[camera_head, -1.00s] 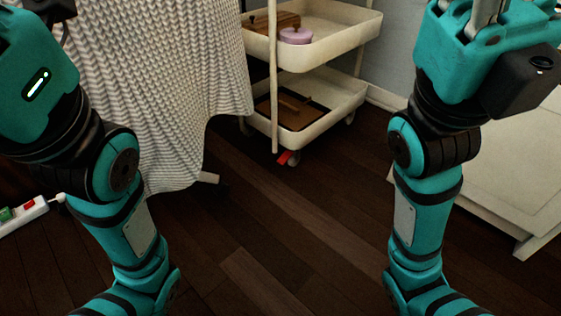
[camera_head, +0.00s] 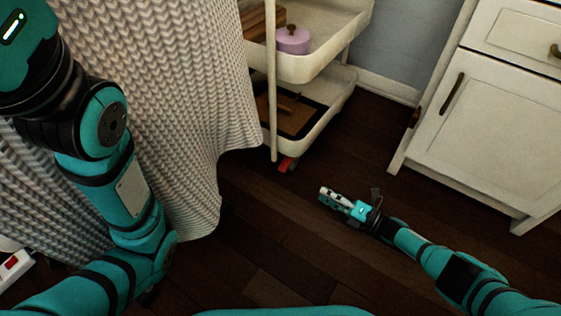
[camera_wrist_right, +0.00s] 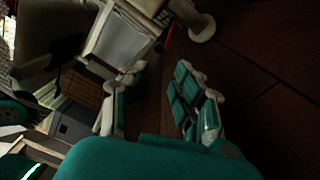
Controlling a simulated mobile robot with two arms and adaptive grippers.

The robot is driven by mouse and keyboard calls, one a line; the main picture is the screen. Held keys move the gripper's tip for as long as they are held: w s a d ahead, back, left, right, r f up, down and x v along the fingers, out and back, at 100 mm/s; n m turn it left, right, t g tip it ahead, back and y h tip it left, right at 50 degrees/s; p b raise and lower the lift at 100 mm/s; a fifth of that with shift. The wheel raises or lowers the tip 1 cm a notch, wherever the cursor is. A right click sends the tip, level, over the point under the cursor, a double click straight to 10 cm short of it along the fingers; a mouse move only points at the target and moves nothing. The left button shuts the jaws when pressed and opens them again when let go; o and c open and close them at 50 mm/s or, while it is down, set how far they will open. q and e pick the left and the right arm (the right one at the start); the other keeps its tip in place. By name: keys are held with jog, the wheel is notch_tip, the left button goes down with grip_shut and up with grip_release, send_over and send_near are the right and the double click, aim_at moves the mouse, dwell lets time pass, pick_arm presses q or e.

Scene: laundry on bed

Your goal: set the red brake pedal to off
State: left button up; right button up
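The red brake pedal (camera_head: 285,163) sits low by a caster at the bottom front corner of the white cart (camera_head: 322,128). It also shows in the right wrist view as a thin red strip (camera_wrist_right: 169,35) beyond the fingers, beside a pale caster. My right gripper (camera_head: 323,195) is low over the floor, to the right of and nearer than the pedal, pointing left. In the wrist view its fingers (camera_wrist_right: 160,72) are apart with nothing between them. My left arm is at the left; its gripper lies outside the frame.
A knitted blanket (camera_head: 165,110) hangs left of the cart. A white cabinet (camera_head: 490,120) stands at the right. A lilac pot (camera_head: 292,40) is on the cart's upper shelf. A power strip (camera_head: 15,265) lies lower left. Dark floor between cart and cabinet is clear.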

aim_at(283, 171)
jog(key=shift+s+d+f, duration=0.2)
jog(key=shift+d+f, duration=0.25)
jog(key=shift+w+a+f, duration=0.1)
jog(key=shift+w+a, duration=0.05)
jog(key=shift+a, duration=0.05)
jog(key=b+x, duration=0.2)
jog(key=x, duration=0.3)
jog(key=b+x, duration=0.2)
jog(key=x, duration=0.3)
jog(key=b+x, duration=0.2)
jog(key=x, duration=0.3)
jog(key=shift+w+a+f, duration=0.25)
jog(key=shift+f, duration=0.05)
jog(key=shift+w+a+r+b, duration=0.15)
jog(key=shift+w+a+b, duration=0.15)
jog(key=shift+a+b, duration=0.15)
grip_shut()
